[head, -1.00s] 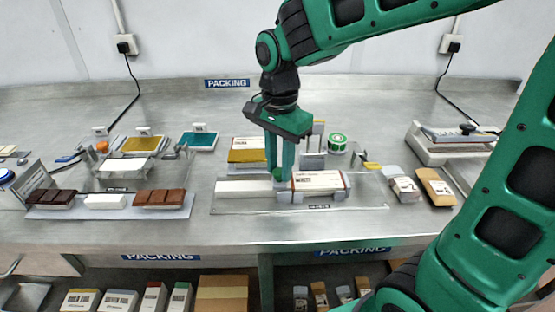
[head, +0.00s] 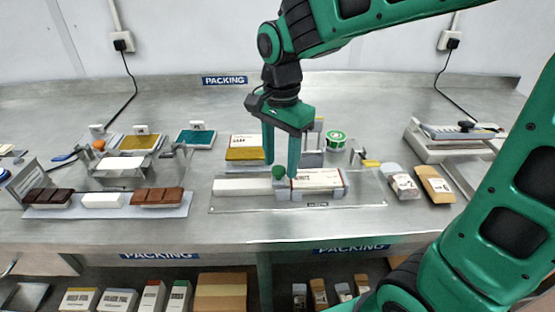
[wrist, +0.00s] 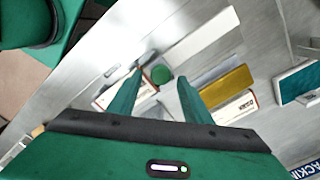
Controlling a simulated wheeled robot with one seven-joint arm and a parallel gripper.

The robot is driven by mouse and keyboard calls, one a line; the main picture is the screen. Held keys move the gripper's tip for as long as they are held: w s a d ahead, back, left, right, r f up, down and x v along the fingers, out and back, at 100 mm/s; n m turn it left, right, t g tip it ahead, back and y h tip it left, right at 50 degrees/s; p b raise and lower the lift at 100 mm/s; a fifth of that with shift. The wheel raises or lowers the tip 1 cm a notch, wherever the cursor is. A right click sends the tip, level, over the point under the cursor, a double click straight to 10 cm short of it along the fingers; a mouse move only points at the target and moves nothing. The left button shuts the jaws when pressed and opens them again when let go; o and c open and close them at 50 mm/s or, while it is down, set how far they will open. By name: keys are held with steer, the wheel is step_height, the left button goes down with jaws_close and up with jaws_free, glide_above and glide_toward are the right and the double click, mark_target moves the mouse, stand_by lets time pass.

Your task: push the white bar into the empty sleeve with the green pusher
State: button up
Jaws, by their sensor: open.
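The green pusher's round knob (head: 279,172) stands on a grey block at the left mouth of the sleeve (head: 318,179), a white box with brown print in the clear jig (head: 360,203). My gripper (head: 281,168) is open, with one finger on each side of the knob and a gap visible. The wrist view also shows the knob (wrist: 162,74) between the spread fingers (wrist: 160,79). A long white piece (head: 242,187) lies in the jig left of the pusher; whether it is a bar or a track I cannot tell. The sleeve's inside is hidden.
A tray (head: 182,212) at left holds dark, white (head: 104,201) and milk-brown bars. A gold-fronted box (head: 246,154) and a green-and-white roll (head: 336,140) stand behind the jig. Packs (head: 435,185) lie at right, near a sealing machine (head: 455,143). The bench front is clear.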

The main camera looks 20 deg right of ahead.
mark_target(281, 167)
step_height(281, 167, up, 10)
stand_by(0.4)
steer(key=shift+w+d, duration=0.1)
